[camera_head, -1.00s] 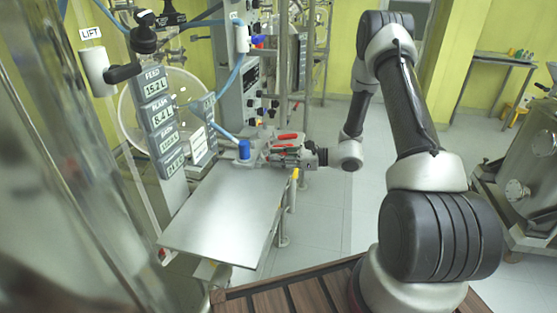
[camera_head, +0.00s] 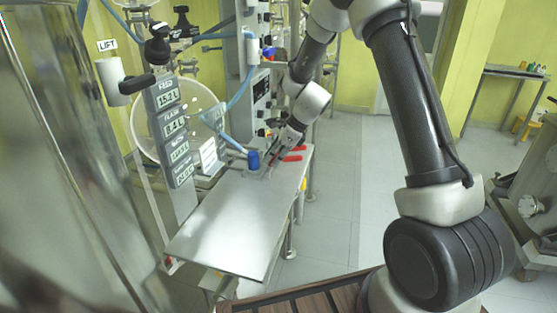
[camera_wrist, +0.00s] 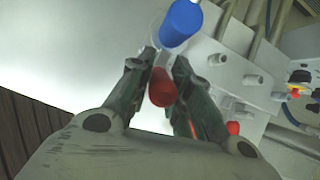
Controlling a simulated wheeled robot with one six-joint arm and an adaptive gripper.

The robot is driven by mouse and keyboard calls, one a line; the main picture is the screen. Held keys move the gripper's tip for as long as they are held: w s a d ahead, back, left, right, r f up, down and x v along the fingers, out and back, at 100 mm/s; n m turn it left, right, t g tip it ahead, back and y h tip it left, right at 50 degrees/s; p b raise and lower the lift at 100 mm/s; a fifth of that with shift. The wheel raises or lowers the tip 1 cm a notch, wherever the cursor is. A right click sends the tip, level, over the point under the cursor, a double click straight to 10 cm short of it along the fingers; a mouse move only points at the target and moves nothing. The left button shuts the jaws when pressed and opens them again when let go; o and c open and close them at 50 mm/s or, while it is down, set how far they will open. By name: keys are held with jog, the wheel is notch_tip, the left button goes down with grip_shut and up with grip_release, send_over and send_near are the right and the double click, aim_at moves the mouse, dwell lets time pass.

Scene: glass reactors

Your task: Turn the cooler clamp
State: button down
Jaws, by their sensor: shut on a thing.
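My gripper (camera_wrist: 163,74) is shut on a red handle (camera_wrist: 162,88) in the wrist view, with one dark finger on each side of it. I take this handle to be the cooler clamp's; no label on it can be read. In the head view my gripper (camera_head: 273,160) points down and left at the far end of the metal table, where its fingertips are small and the held handle is mostly hidden. Two other red handles (camera_head: 292,158) lie just to its right. A blue cap (camera_wrist: 180,22) stands just beyond the held handle; it also shows in the head view (camera_head: 253,160).
The metal table (camera_head: 225,228) is bare in its near part. A blue hose (camera_head: 238,92) hangs close by the gripper. Open floor (camera_head: 335,200) lies to the right.

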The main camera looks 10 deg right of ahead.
jog(key=shift+w+a+r+g+h, duration=0.1)
jog(key=shift+w+a+g+h, duration=0.15)
jog(key=shift+a+g+h, duration=0.25)
jog(key=shift+w+a+r+g+h, duration=0.1)
jog(key=shift+w+a+g+h, duration=0.15)
jog(key=shift+h, duration=0.45)
jog(key=c, duration=1.3)
grip_release()
jog(key=shift+f, duration=0.1)
jog(key=v, duration=1.2)
jog(key=shift+a, duration=0.15)
